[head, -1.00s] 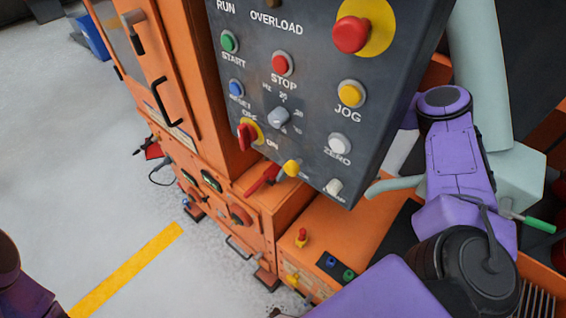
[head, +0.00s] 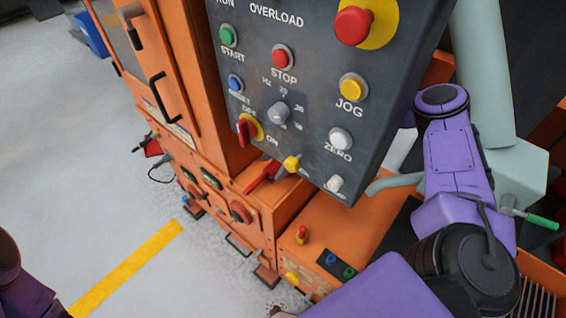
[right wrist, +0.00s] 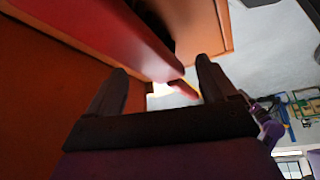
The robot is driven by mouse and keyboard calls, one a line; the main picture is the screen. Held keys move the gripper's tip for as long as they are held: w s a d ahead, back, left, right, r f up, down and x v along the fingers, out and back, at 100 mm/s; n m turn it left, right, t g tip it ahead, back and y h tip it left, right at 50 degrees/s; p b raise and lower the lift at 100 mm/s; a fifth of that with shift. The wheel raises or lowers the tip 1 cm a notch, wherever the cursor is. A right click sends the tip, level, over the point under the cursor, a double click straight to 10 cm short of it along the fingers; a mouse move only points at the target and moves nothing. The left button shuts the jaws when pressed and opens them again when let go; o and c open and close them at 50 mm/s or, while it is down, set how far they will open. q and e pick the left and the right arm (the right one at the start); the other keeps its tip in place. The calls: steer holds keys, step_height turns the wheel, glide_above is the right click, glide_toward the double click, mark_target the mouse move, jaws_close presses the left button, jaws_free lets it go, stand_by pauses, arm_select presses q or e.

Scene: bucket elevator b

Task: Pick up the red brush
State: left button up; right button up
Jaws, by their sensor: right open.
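In the head view a red object (head: 262,176), possibly the red brush, lies on the orange ledge below the control panel. The panel hides part of it, so I cannot be sure what it is. In the right wrist view my right gripper (right wrist: 162,95) is open, with two dark fingers apart. A long red shape (right wrist: 110,35) runs from the upper left towards the gap between the fingers. I cannot tell whether it is the brush or whether it touches a finger. In the head view my right gripper is hidden behind the panel. My left gripper is out of view.
The grey control panel (head: 310,115) with several buttons and knobs hangs close in front. An orange cabinet (head: 190,70) stands left of it. A pale green pipe (head: 485,75) stands behind my right forearm. Grey floor (head: 75,190) with a yellow stripe (head: 125,268) is open at left.

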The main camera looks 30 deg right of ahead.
steer(key=shift+c, duration=0.3)
steer(key=c, duration=1.4)
